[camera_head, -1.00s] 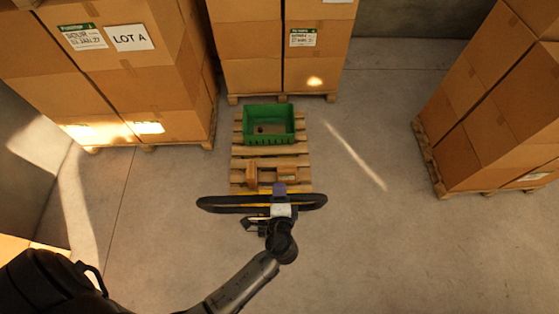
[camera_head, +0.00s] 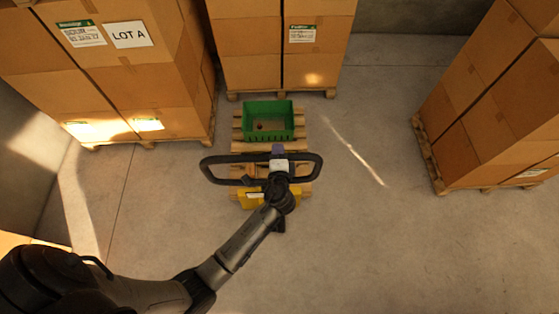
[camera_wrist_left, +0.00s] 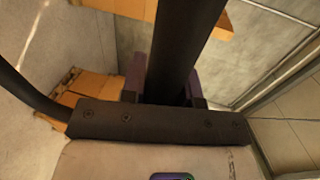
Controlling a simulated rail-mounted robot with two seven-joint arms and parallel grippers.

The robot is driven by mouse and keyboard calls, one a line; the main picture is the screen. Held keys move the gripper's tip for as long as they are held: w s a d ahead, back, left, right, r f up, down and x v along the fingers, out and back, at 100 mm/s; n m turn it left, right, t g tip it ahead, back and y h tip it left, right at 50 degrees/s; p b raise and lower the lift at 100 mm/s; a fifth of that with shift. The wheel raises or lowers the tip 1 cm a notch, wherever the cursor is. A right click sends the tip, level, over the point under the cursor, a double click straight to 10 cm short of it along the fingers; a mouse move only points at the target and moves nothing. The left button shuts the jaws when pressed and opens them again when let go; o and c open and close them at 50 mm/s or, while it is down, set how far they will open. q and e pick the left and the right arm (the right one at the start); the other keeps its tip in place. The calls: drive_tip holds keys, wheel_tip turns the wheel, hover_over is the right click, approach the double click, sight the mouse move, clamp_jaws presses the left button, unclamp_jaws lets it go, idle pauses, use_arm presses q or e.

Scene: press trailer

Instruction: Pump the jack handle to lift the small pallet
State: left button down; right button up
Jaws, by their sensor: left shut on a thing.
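The jack handle (camera_head: 311,158) is a black loop, in front of the near part of the small pallet (camera_head: 238,131) in the head view. My left gripper (camera_head: 278,150), with purple fingers, is shut on the middle of the handle's far bar. In the left wrist view the dark handle bar (camera_wrist_left: 178,45) runs between the purple fingers of my left gripper (camera_wrist_left: 165,80). The yellow body of the jack (camera_head: 251,200) shows below the handle, partly hidden by my arm. A green crate (camera_head: 268,136) stands on the pallet. My right gripper is not in view.
Stacked cartons on pallets stand at the left (camera_head: 150,85), at the back (camera_head: 245,60) and at the right (camera_head: 475,130). Bare concrete floor (camera_head: 370,230) lies open to the right of the jack and between the stacks.

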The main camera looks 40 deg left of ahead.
use_arm(q)
drive_tip(key=s+d+f+b, duration=0.4)
drive_tip(key=s+d+b, duration=0.2)
drive_tip(key=s+d, duration=0.65)
drive_tip(key=s+d+f+b, duration=0.45)
drive_tip(key=s+d, duration=0.55)
drive_tip(key=s, duration=0.6)
drive_tip(key=w+a+r+p, duration=0.3)
drive_tip(key=w+a, duration=0.4)
drive_tip(key=w, duration=0.3)
drive_tip(key=w+a+r+p, duration=0.3)
drive_tip(key=w+a+p, duration=0.1)
drive_tip(key=w+a, duration=0.4)
drive_tip(key=w+a+r+p, duration=0.3)
drive_tip(key=w+a, duration=0.4)
drive_tip(key=w, duration=0.5)
drive_tip(key=shift+a+r+p, duration=0.2)
drive_tip(key=shift+a+p, duration=0.15)
drive_tip(key=shift+a, duration=0.05)
drive_tip(key=c, duration=1.3)
unclamp_jaws()
drive_tip(key=o, duration=0.4)
drive_tip(key=shift+w, duration=0.15)
drive_tip(key=shift+c, duration=0.2)
drive_tip(key=shift+o, duration=1.4)
drive_tip(key=shift+f, duration=0.15)
drive_tip(key=shift+o, duration=0.3)
drive_tip(key=shift+a, duration=0.1)
